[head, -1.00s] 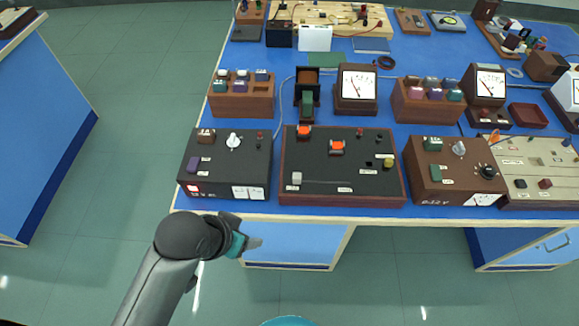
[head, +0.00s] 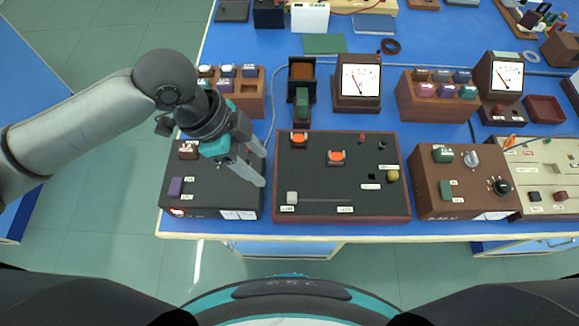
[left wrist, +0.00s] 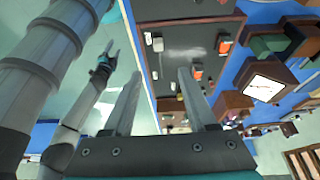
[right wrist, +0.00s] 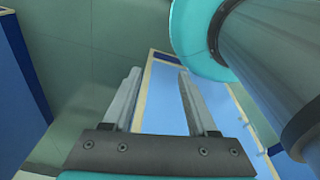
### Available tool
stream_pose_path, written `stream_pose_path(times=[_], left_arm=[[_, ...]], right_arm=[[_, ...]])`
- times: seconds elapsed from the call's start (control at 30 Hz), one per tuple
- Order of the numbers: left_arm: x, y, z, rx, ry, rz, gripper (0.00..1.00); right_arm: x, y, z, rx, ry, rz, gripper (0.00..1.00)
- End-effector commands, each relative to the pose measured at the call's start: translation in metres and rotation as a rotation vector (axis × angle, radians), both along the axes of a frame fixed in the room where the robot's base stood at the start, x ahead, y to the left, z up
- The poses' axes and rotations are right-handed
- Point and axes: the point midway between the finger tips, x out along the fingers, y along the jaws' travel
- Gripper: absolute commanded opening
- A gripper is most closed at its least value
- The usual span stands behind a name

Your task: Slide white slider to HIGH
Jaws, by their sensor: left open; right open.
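The white slider (head: 292,198) is a small pale block at the front left of a dark, wood-framed panel (head: 325,185), at the left end of a thin track. Small labels lie below the track; their words are too small to read. The slider also shows in the left wrist view (left wrist: 157,44). My left gripper (head: 261,168) is open and empty, above the gap between this panel and the box to its left, left of and behind the slider. It appears apart from the slider. My right gripper (right wrist: 159,72) is open and empty over the floor near the bench; the head view does not show it.
A dark box (head: 215,185) with a purple block lies under my left arm. Two orange pieces (head: 337,157) and a yellow knob (head: 393,175) sit on the panel. A brown box (head: 430,200) stands to its right, meters (head: 360,80) behind. The blue front strip (head: 330,229) is clear.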

Motion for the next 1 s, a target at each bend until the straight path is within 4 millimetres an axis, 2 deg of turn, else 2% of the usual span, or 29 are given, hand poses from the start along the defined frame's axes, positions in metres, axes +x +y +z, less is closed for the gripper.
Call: stream_pose_path(times=[0.17, 0.33, 0.47, 0.7, 0.83, 1.0], left_arm=[[-0.001, -0.005, -0.014, 0.000, 0.006, -0.002, 0.57], [-0.001, -0.018, -0.045, -0.001, 0.006, -0.002, 0.57], [-0.001, -0.029, -0.072, 0.000, 0.005, -0.001, 0.57], [-0.001, -0.047, -0.116, 0.000, 0.003, -0.002, 0.57], [-0.001, -0.054, -0.131, 0.000, 0.002, -0.001, 0.57], [-0.001, -0.057, -0.140, 0.001, 0.001, -0.002, 0.57]], right_arm=[[-0.025, -0.001, -0.005, -0.003, 0.038, 0.000, 0.59], [-0.045, -0.002, -0.012, -0.005, 0.071, 0.000, 0.59], [-0.044, -0.002, -0.017, -0.005, 0.069, 0.000, 0.59], [-0.029, -0.001, -0.025, -0.003, 0.044, 0.002, 0.59], [-0.027, 0.000, -0.028, -0.001, 0.041, 0.003, 0.59], [-0.027, 0.000, -0.030, -0.001, 0.041, 0.003, 0.59]])
